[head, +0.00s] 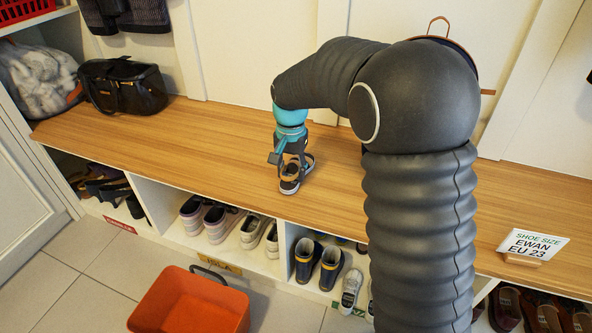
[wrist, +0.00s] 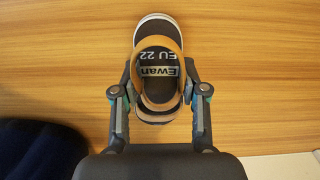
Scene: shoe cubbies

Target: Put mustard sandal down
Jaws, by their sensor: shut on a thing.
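The mustard sandal (head: 289,186) is at the bench top, below my gripper (head: 291,160) in the head view. In the wrist view the sandal (wrist: 158,58) has mustard-tan straps, a dark insole and a pale sole edge. Its insole is printed "Ewan EU 22". My gripper (wrist: 159,88) is shut on the sandal, with one finger on each side toward its heel end. The sandal looks upright, its toe pointing to the top of the wrist view. I cannot tell whether its sole touches the wood.
A sign (head: 533,244) reading "Shoe size Ewan EU 23" stands at the right. Cubbies with shoes lie below; an orange bin (head: 190,305) is on the floor.

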